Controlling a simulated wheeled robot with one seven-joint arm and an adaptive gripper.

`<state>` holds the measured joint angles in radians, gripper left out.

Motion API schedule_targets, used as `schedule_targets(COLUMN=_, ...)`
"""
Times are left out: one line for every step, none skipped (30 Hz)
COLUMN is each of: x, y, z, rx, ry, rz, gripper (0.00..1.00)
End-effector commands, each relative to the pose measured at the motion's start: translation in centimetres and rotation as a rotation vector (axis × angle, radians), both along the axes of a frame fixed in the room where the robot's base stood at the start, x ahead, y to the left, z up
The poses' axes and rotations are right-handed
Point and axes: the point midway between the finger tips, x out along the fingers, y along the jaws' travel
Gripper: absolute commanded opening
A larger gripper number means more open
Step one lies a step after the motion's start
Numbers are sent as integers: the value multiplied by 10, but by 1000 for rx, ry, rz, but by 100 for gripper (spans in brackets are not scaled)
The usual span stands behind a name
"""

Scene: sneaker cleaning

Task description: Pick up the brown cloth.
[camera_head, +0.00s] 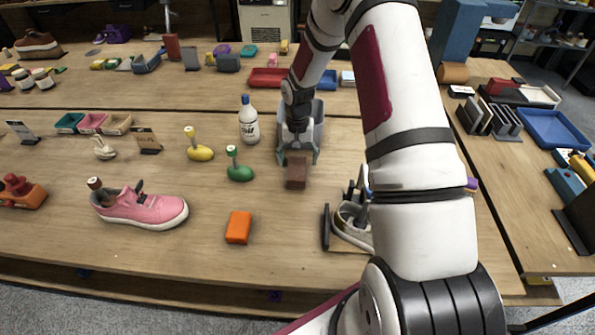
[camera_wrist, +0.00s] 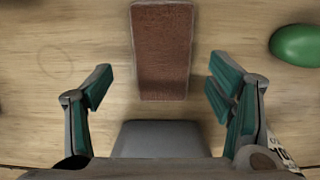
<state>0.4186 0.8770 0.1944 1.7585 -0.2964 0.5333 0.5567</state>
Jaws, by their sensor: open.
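The brown cloth (camera_head: 296,183) looks like a small reddish-brown, rough-faced rectangular block. It lies on the wooden table near the middle, just on the near side of my gripper. It also shows in the wrist view (camera_wrist: 163,50), at the top centre, lined up between my two fingers. My gripper (camera_head: 297,157) is open and empty, pointing down over the table. In the wrist view its teal-padded fingers (camera_wrist: 160,85) stand wide apart on either side of the cloth's lower end. I see no contact with the cloth.
A green-handled brush (camera_head: 240,172) and a white bottle (camera_head: 249,122) stand left of my gripper. An orange block (camera_head: 238,227) lies nearer, and a pink sneaker (camera_head: 140,207) lies further left. A grey shoe (camera_head: 350,222) is right, partly behind my arm.

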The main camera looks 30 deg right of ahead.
Motion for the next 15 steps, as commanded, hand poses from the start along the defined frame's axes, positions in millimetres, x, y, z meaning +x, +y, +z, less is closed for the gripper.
schedule_targets(x=-1, y=1, z=-6, rx=2, ry=2, rz=0, gripper=75)
schedule_targets(x=-1, y=1, z=-9, rx=2, ry=3, rz=0, gripper=75)
schedule_targets(x=-1, y=1, z=-14, rx=1, ry=4, rz=1, gripper=75)
schedule_targets(x=-1, y=2, z=-18, rx=1, ry=4, rz=1, gripper=75)
schedule_targets(x=-1, y=2, z=-22, rx=2, ry=5, rz=1, gripper=75)
schedule_targets(x=0, y=2, z=-26, rx=1, ry=4, rz=1, gripper=75)
schedule_targets(x=1, y=2, z=-30, rx=1, ry=4, rz=0, gripper=75)
schedule_targets(x=1, y=2, z=-34, rx=1, ry=4, rz=0, gripper=75)
schedule_targets(x=1, y=2, z=-38, rx=1, ry=3, rz=0, gripper=75)
schedule_targets(x=1, y=2, z=-41, rx=2, ry=2, rz=0, gripper=75)
schedule_targets(x=1, y=2, z=-43, rx=2, ry=2, rz=0, gripper=75)
schedule_targets(x=2, y=2, z=-45, rx=1, ry=2, rz=0, gripper=75)
schedule_targets(x=2, y=2, z=-46, rx=1, ry=1, rz=1, gripper=75)
schedule_targets(x=2, y=2, z=-46, rx=1, ry=1, rz=1, gripper=75)
schedule_targets(x=2, y=2, z=-47, rx=1, ry=1, rz=1, gripper=75)
